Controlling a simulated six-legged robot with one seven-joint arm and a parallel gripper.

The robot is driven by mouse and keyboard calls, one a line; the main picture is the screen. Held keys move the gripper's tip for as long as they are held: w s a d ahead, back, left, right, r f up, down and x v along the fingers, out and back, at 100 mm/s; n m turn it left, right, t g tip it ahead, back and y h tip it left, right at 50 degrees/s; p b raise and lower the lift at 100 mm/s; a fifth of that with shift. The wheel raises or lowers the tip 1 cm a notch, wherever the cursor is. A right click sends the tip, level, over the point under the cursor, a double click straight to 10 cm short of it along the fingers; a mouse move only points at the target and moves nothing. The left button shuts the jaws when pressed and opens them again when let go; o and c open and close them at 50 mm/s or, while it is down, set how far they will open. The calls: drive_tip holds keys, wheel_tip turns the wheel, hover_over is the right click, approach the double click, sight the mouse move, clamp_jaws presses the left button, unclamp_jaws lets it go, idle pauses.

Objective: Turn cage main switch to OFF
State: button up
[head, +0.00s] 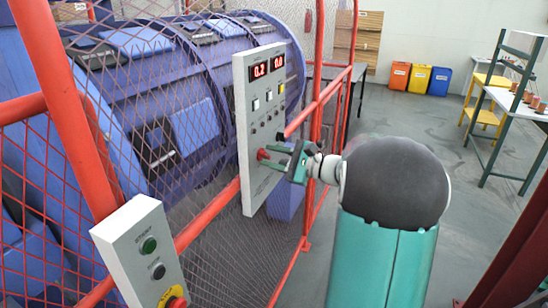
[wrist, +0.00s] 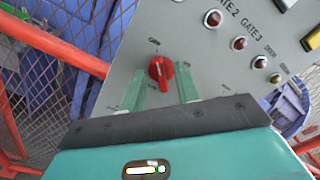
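The cage main switch appears to be the red rotary knob (wrist: 160,71) low on the grey control panel (wrist: 150,38). In the head view the red knob (head: 263,154) shows at the panel's lower part, just ahead of the fingertips. A light mark on the knob runs near upright in the wrist view; the small labels around it are too blurred to read. My gripper (wrist: 163,84) is open, its two green fingers on either side of the knob with visible gaps. In the head view my gripper (head: 275,157) points left at the panel (head: 243,120).
Orange posts and mesh fencing (head: 212,215) stand beside the panel, with the blue strander drum (head: 150,100) behind. A smaller START button box (head: 140,250) sits at the lower left. Lamps (wrist: 213,18) line the panel above the knob.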

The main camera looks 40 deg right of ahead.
drive_tip(key=v, duration=1.4)
drive_tip(key=shift+w, duration=0.1)
drive_tip(key=a+f+n+g, duration=0.2)
drive_tip(key=a+n+g, duration=0.6)
drive_tip(key=a, duration=1.4)
drive_tip(key=s+a+f+n+g+h, duration=0.2)
drive_tip(key=s+a+f+n+h, duration=0.1)
drive_tip(key=s+a+n+h, duration=0.6)
drive_tip(key=s+a+n, duration=0.2)
drive_tip(key=s+n, duration=0.1)
drive_tip(key=shift+s+n, duration=0.25)
drive_tip(key=shift+n, duration=0.15)
drive_tip(key=shift+a, duration=0.2)
